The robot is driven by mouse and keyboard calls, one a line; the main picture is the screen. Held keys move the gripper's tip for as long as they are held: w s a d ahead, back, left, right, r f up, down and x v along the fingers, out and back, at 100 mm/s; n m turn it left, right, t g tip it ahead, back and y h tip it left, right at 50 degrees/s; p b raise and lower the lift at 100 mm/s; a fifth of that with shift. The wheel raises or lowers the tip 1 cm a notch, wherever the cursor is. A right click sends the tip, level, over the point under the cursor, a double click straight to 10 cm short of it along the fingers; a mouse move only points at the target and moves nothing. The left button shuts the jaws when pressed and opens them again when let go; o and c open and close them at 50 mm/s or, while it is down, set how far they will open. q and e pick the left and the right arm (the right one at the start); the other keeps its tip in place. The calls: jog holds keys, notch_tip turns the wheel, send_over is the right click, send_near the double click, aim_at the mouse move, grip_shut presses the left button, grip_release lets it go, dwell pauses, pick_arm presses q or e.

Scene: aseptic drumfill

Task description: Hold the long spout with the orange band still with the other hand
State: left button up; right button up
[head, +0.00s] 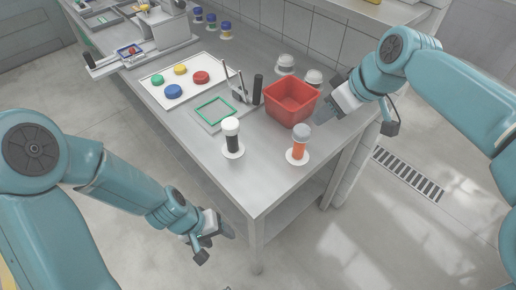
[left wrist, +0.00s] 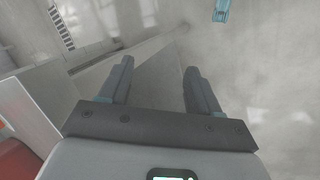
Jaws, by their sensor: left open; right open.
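The long spout with the orange band (head: 298,149) stands upright on a round white base near the table's right edge, with a grey cap on top. My right gripper (head: 330,108) is open, above and right of this spout, close to the red bin and apart from the spout. My left gripper (head: 216,242) is open and empty, off the table's front left edge and well apart from the spout. The left wrist view shows its two spread fingers (left wrist: 162,88) with nothing between them; the spout is not visible there.
A red bin (head: 291,103) stands behind the spout. A black-banded spout (head: 232,138) with a white cap stands to the left. A green-outlined plate (head: 213,111) and a white tray (head: 151,87) with coloured caps lie farther left. The front table corner is clear.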

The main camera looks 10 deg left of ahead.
aim_at(303, 149)
pick_arm(q)
jog(key=w+d+r+n+t+h, duration=0.1)
jog(key=w+d+r+n+h, duration=0.1)
jog(key=r, duration=0.3)
jog(key=w+d+r+n+t+h, duration=0.1)
jog(key=w+d+r+n, duration=0.2)
jog(key=w+r+n, duration=0.1)
jog(key=w+d+r+n+t+h, duration=0.1)
jog(key=w+d+r+n+h, duration=0.1)
jog(key=r+n, duration=0.3)
jog(key=shift+w+d+r+h, duration=0.25)
jog(key=shift+w+r+h, duration=0.05)
jog(key=shift+w+r, duration=0.2)
jog(key=w+n+t, duration=0.1)
jog(key=w+n, duration=0.1)
jog(key=n, duration=0.1)
jog(key=w+n+t, duration=0.1)
jog(key=w+n, duration=0.2)
jog(key=w+n+t, duration=0.1)
jog(key=w+n, duration=0.1)
jog(key=n, duration=0.1)
jog(key=shift+w+a+r+t+h, duration=0.15)
jog(key=shift+a+r+t+h, duration=0.1)
jog(key=shift+r+t+h, duration=0.15)
jog(key=shift+w+f+n, duration=0.15)
jog(key=shift+w+n, duration=0.1)
jog(key=shift+n, duration=0.05)
jog(key=x, duration=1.6)
jog(key=shift+w, duration=0.1)
jog(key=shift+c, duration=0.3)
